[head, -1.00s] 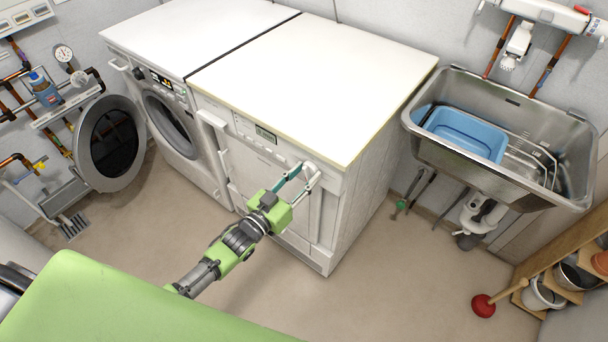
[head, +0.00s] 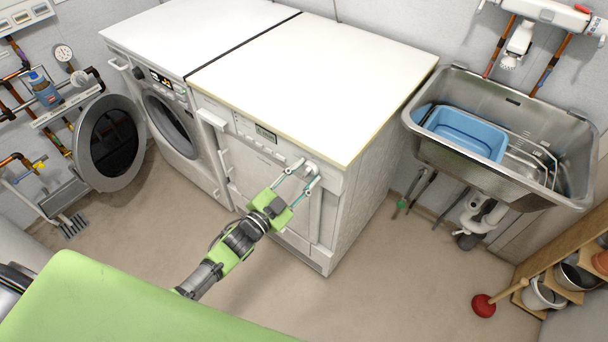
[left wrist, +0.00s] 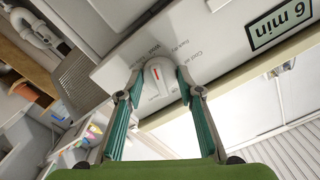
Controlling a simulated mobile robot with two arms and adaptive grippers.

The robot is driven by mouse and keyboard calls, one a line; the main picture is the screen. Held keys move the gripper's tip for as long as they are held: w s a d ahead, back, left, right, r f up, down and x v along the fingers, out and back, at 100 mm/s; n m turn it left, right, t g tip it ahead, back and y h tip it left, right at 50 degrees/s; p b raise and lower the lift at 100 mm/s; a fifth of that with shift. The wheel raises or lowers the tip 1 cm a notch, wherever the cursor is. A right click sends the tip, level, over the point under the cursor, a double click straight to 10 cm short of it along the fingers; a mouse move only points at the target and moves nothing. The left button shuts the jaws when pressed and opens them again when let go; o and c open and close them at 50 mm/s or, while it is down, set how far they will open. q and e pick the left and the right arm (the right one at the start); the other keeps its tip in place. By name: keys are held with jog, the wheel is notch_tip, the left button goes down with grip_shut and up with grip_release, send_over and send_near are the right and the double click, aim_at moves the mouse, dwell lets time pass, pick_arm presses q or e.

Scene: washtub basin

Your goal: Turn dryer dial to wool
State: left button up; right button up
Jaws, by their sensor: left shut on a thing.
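The dryer (head: 290,85) is the white machine on the right of the pair, with a lit display (head: 266,133) on its front panel. Its round white dial (left wrist: 153,88) shows in the left wrist view between my fingers, with a red mark on its face. Small printed labels surround the dial; they are tilted and hard to read. My left gripper (left wrist: 159,75) is shut on the dial, a finger on each side. In the head view the gripper (head: 301,170) is at the upper right of the dryer front. My right gripper is not in view.
A washing machine (head: 172,122) with its round door (head: 110,143) swung open stands left of the dryer. A steel sink (head: 455,88) with a blue basin (head: 465,135) is on the right. The floor (head: 380,275) in front is mostly clear.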

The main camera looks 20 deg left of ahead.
pick_arm(q)
jog(key=shift+f, duration=0.2)
jog(key=o, duration=1.1)
jog(key=shift+r, duration=0.1)
jog(key=shift+s, duration=0.1)
jog(key=v, duration=1.1)
jog(key=shift+s+a, duration=0.15)
jog(key=shift+s, duration=0.25)
